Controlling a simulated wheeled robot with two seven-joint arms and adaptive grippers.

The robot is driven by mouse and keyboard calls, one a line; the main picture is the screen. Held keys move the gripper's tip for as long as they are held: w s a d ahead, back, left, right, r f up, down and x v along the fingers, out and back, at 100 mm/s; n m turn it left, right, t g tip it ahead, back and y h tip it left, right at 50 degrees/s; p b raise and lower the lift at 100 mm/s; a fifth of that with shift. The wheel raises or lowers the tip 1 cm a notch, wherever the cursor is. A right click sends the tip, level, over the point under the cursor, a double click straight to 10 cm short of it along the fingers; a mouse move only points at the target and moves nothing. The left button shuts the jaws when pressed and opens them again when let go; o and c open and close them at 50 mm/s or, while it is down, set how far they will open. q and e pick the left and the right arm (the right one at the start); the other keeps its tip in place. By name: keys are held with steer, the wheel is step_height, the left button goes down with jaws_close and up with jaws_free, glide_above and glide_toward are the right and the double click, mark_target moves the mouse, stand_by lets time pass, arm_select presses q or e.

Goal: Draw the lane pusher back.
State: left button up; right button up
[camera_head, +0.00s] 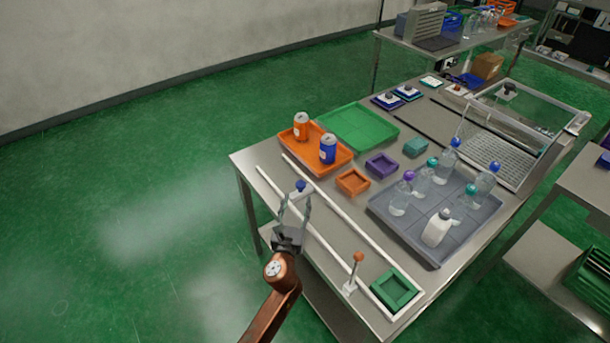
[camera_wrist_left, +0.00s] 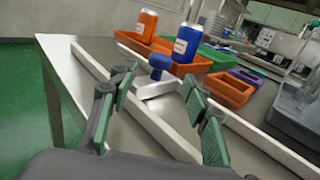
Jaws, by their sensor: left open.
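The lane pusher appears to be a white piece with a blue knob (camera_head: 300,186). It sits in the lane between two white rails, toward the left end of the table. In the left wrist view the blue knob (camera_wrist_left: 158,64) stands on its white plate (camera_wrist_left: 155,87), straight ahead between my fingers. My left gripper (camera_head: 296,204) is open, its two fingers spread just on the near side of the knob; it also shows in the left wrist view (camera_wrist_left: 160,82). I cannot tell whether a finger touches the pusher. My right gripper is not in view.
A post with an orange knob (camera_head: 357,258) and a green square tray (camera_head: 394,289) stand at the lane's near right end. An orange tray (camera_head: 339,158) with an orange can (camera_head: 300,126) and a blue can (camera_head: 327,149) lies behind the lane. A grey tray (camera_head: 423,243) holds several bottles.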

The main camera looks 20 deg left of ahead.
mark_target(300, 189)
arm_select(q)
steer(key=shift+w, duration=1.05)
steer(key=w, duration=0.1)
steer(key=w+b, duration=0.1)
steer(key=w, duration=0.1)
steer(key=w+a+b, duration=0.1)
steer(key=w, duration=0.1)
steer(key=shift+f, duration=0.1)
steer(key=shift+w, duration=0.6)
steer(key=c, duration=0.9)
jaws_close()
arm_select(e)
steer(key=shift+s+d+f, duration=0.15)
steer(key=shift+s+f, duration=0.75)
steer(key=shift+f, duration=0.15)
